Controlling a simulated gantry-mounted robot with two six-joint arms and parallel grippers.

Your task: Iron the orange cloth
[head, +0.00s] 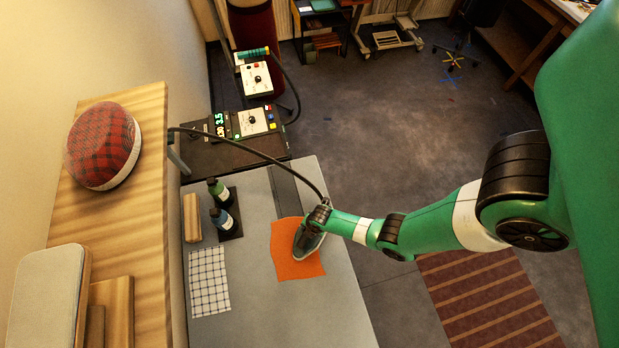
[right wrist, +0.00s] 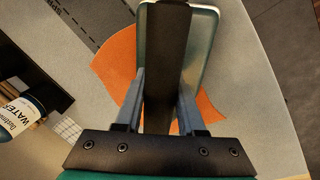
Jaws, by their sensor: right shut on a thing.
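The orange cloth (head: 284,265) lies on the grey table top, roughly square with slightly wavy edges. It also shows in the right wrist view (right wrist: 116,68), partly hidden by the iron and my gripper. The iron (head: 305,244) is over the right part of the cloth; its pale plate edge shows in the right wrist view (right wrist: 205,40). I cannot tell whether it touches the cloth. My right gripper (head: 320,215) is shut on the iron's dark handle (right wrist: 168,70). My left gripper is not in view.
A black cable runs from the iron to the control boxes (head: 250,122). Two bottles (head: 221,219) stand in a dark holder left of the cloth. A checked cloth (head: 209,282) lies at the left. A wooden shelf (head: 140,215) with a red plaid cushion (head: 102,143) borders the table.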

